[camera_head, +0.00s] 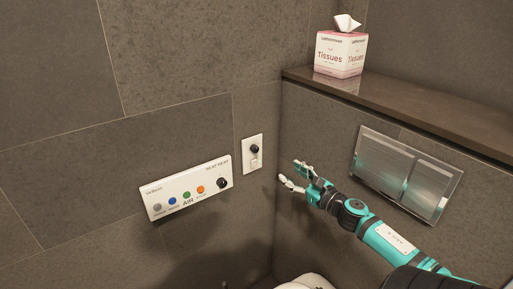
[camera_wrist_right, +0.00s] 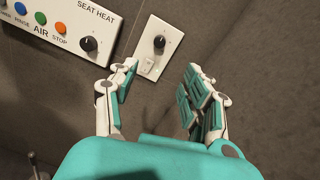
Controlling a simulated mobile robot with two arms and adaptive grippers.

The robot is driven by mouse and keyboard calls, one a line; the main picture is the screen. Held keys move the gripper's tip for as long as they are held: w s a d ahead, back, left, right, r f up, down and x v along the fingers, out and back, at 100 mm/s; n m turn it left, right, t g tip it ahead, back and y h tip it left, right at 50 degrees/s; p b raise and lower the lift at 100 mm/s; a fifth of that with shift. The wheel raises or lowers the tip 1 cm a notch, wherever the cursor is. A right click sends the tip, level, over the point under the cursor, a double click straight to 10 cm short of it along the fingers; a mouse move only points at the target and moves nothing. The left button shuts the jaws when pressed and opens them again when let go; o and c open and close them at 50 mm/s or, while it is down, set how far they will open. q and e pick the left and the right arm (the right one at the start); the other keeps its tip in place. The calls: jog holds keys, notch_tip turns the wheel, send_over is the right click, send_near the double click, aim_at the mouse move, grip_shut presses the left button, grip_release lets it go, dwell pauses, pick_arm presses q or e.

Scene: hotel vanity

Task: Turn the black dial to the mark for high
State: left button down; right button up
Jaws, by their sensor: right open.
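A black dial (camera_head: 222,183) sits at the right end of a white control panel (camera_head: 190,181), under the words SEAT HEAT. It also shows in the right wrist view (camera_wrist_right: 89,44) with a pale pointer line. A second black dial (camera_head: 254,148) is on a small white wall plate (camera_head: 246,167), above a light switch-like block; it shows in the wrist view (camera_wrist_right: 159,42) too. No high mark is readable. My right gripper (camera_head: 288,172) is open and empty, right of the wall plate and apart from both dials. In the wrist view its fingers (camera_wrist_right: 160,75) spread below the wall plate. My left gripper is not in view.
The panel has several coloured buttons (camera_head: 186,195). A brown ledge (camera_head: 400,105) holds a tissue box (camera_head: 340,55) above my right arm. A metal flush plate (camera_head: 407,174) is on the right wall. A white rounded object (camera_head: 306,282) shows at the bottom edge.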

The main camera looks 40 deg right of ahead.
jog(key=b, duration=0.2)
send_near(257, 150)
jog(key=w, duration=0.2)
jog(key=w+b, duration=0.1)
jog(key=w, duration=0.5)
jog(key=shift+d+r, duration=0.15)
jog(key=shift+d, duration=0.15)
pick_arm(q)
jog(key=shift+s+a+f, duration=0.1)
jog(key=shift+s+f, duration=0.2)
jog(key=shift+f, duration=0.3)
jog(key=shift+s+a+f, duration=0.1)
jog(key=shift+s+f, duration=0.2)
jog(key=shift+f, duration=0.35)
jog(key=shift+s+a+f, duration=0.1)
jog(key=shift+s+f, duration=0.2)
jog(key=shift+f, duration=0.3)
pick_arm(e)
jog(key=shift+w, duration=0.55)
grip_shut()
